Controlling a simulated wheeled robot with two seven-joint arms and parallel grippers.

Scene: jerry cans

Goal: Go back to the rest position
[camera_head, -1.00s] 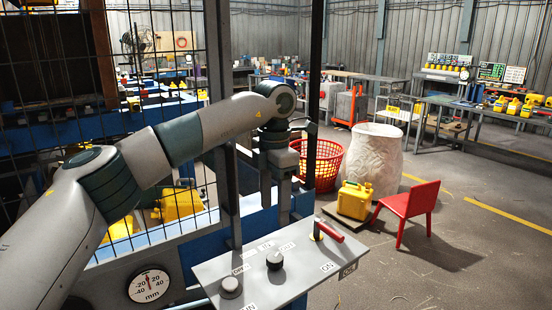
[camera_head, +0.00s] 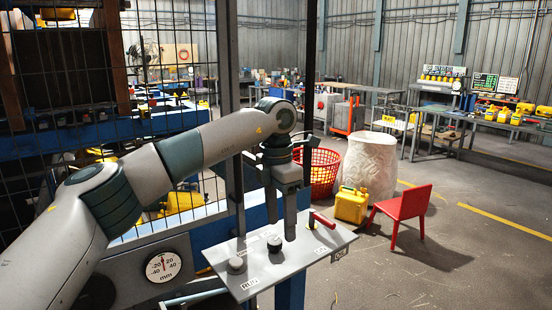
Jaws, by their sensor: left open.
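My left arm comes in from the left, and its gripper (camera_head: 281,228) hangs pointing down over the grey control panel (camera_head: 300,262). Its two fingers are apart with nothing between them. In the picture they overlap the panel's back part; I cannot tell how high they are above it. The panel carries a black knob (camera_head: 275,244), a grey knob (camera_head: 236,264) at its left and a red-handled lever (camera_head: 323,220) at its back right. My right gripper is not in view.
A wire mesh fence and a dark post (camera_head: 228,120) stand close to my left arm. A round gauge (camera_head: 163,266) is left of the panel. Beyond are a yellow jerry can (camera_head: 351,206), a red chair (camera_head: 404,213), a red basket (camera_head: 318,174) and a white sack (camera_head: 369,166). Floor at right is open.

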